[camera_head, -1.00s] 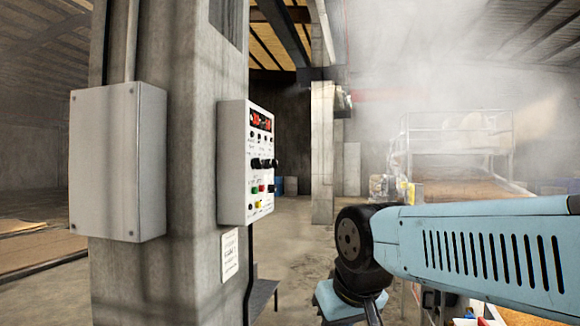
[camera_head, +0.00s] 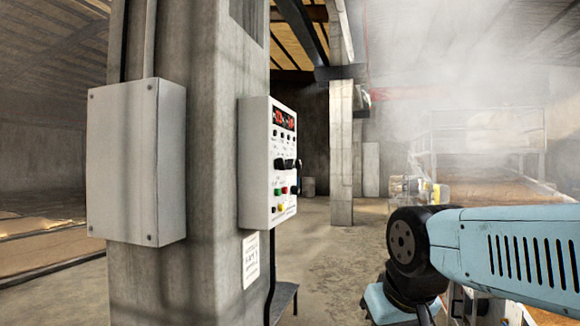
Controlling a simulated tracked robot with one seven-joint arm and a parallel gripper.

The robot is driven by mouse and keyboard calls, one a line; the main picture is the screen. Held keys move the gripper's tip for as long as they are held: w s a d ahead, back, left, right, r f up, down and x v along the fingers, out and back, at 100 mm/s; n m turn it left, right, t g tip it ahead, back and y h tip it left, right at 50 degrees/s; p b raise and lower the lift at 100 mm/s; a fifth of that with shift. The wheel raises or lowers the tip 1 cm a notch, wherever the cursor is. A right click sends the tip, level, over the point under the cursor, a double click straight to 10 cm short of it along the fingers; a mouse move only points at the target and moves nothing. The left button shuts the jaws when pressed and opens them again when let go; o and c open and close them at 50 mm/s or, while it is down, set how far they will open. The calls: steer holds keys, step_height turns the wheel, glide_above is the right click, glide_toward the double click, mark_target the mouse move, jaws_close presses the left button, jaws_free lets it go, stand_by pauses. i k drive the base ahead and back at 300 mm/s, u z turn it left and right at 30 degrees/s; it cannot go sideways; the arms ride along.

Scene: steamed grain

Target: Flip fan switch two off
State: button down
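A white control panel (camera_head: 256,165) is fixed to the right side of a concrete pillar and is seen at a steep angle. Its face carries a red display (camera_head: 284,119), rows of small dark knobs, larger black switches (camera_head: 287,164) at mid-height, and green, red and yellow buttons (camera_head: 280,208) below. The labels are too small to read, so I cannot tell which one is fan switch two. My light-blue arm reaches in from the right and bends down at a black joint. My gripper is out of view below the frame.
The concrete pillar (camera_head: 215,60) stands close in front, with a plain grey box (camera_head: 140,160) on its near face. A small dark stand (camera_head: 285,297) is at its foot. Open floor (camera_head: 325,260) lies right of the pillar. Steam hangs over a large grain bed (camera_head: 480,180) at the back right.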

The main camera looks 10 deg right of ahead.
mark_target(289, 163)
steer(key=i, duration=0.85)
steer(key=u, duration=0.1)
steer(key=k, duration=1.35)
steer(key=z, duration=0.35)
steer(key=i, duration=1.7)
steer(key=u, duration=0.5)
